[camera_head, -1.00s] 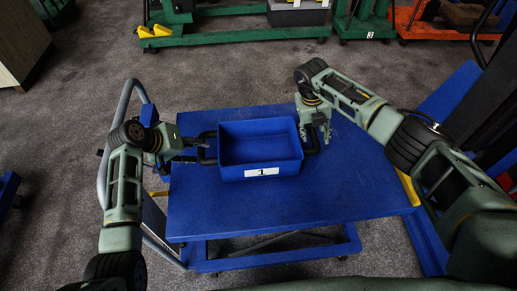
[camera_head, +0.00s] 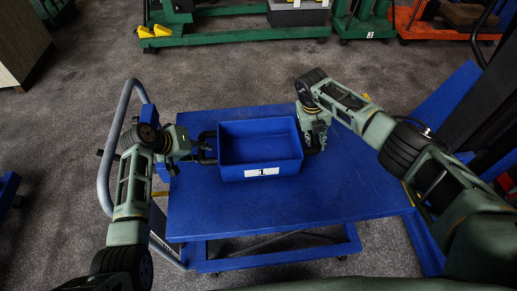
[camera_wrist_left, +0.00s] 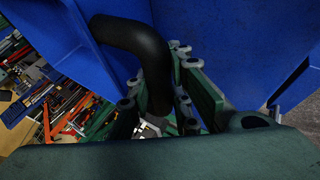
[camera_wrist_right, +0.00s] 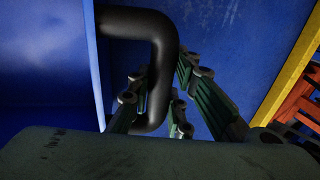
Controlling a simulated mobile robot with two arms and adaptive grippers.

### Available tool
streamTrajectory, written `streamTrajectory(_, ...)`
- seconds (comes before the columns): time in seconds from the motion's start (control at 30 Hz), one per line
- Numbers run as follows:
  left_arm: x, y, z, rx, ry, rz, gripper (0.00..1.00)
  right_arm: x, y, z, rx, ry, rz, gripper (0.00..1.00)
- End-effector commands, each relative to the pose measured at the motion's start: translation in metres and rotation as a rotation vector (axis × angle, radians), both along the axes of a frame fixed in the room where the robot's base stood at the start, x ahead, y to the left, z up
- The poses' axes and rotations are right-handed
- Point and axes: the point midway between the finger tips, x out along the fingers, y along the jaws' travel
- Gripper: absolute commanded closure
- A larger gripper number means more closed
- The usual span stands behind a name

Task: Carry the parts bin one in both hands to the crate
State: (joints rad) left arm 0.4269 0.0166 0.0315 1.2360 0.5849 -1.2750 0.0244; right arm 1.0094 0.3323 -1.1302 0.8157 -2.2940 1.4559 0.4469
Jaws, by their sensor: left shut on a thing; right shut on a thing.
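The parts bin one (camera_head: 260,166) is an open, empty blue bin with a white label marked 1 on its front. It sits upright on a blue trolley table (camera_head: 300,208). Black handles stick out of its two sides. My left gripper (camera_head: 207,148) is shut on the left handle, a black bent bar (camera_wrist_left: 140,42) in the left wrist view. My right gripper (camera_head: 312,140) is shut on the right handle, which shows as a black bar (camera_wrist_right: 160,55) between the fingers in the right wrist view. I cannot pick out the crate for certain.
The trolley has a grey push rail (camera_head: 106,170) on the left. Green frames (camera_head: 240,36) and an orange one (camera_head: 440,28) stand at the back. A black and blue machine (camera_head: 480,120) is on the right. Carpet between the trolley and the frames is clear.

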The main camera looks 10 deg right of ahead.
Motion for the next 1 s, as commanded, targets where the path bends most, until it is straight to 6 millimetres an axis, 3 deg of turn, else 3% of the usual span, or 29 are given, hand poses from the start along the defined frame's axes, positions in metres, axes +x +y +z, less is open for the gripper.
streamTrajectory(0.1, 0.0000, 0.0001, 0.0001, 0.000, -0.001, -0.001, 1.00, 0.0000, 0.0000, 0.0000, 0.000, 0.000, 0.000, 1.00)
streamTrajectory(1.0, 0.0008, -0.0008, 0.0085, 0.001, -0.006, -0.005, 1.00, 0.0013, 0.0005, 0.0085, 0.002, -0.003, 0.001, 1.00)
